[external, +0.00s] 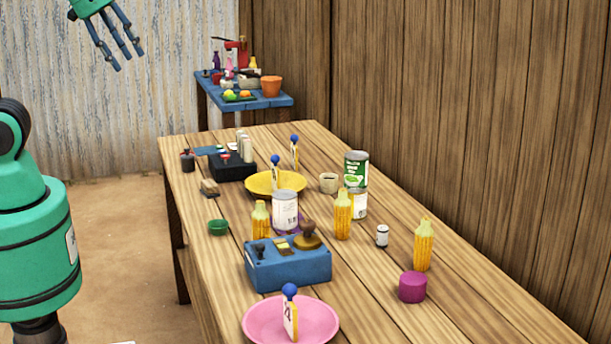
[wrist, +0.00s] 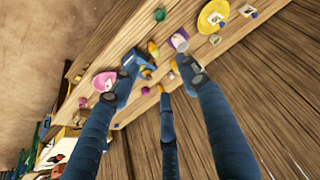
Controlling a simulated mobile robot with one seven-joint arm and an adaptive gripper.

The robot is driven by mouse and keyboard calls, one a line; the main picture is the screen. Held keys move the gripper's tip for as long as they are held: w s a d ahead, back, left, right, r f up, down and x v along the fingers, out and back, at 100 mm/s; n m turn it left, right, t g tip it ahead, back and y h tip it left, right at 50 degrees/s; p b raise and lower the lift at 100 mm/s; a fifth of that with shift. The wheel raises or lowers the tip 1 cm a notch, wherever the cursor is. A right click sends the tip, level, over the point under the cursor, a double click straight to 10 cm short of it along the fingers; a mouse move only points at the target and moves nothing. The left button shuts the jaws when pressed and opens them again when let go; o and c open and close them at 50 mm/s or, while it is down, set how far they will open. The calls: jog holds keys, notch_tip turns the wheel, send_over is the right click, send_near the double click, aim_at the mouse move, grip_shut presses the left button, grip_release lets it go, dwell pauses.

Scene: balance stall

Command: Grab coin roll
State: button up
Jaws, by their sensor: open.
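No coin roll can be told for certain. Several pale upright cylinders (external: 245,147) stand at the black box (external: 231,170) near the far end of the long table, and these may be coin rolls. A small white cylinder with a dark top (external: 382,236) stands at the right of the table. My gripper (external: 124,56) hangs high at the upper left of the external view, well away from the tabletop. In the wrist view its blue fingers (wrist: 161,74) are spread and empty, hiding part of the table.
The long wooden table (external: 465,309) holds a blue scale (external: 290,268), pink plate (external: 258,318), yellow plate (external: 262,190), cans (external: 285,212), corn-like yellow items (external: 343,216) and a magenta cylinder (external: 412,287). A wooden wall (external: 460,90) runs along its right. A small blue table (external: 215,93) stands behind.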

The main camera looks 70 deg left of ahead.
jog(key=w+d+r, duration=0.1)
jog(key=w+r, duration=0.2)
jog(key=w, duration=0.6)
jog(key=m+g+p, duration=0.4)
jog(key=p, duration=0.2)
send_over(381, 227)
jog(key=s, duration=0.1)
notch_tip(381, 227, down, 37)
jog(key=shift+a+f+h, duration=0.2)
jog(key=shift+a+h, duration=0.1)
jog(key=shift+a, duration=0.05)
jog(key=shift+s+f, duration=0.1)
jog(key=shift+w+d+f, duration=0.1)
jog(key=shift+w+f, duration=0.05)
jog(key=shift+f, duration=1.25)
jog(key=shift+w+d+f, duration=0.1)
jog(key=shift+w+f, duration=0.05)
jog(key=shift+f, duration=1.25)
jog(key=shift+w+f, duration=0.15)
jog(key=shift+f, duration=1.25)
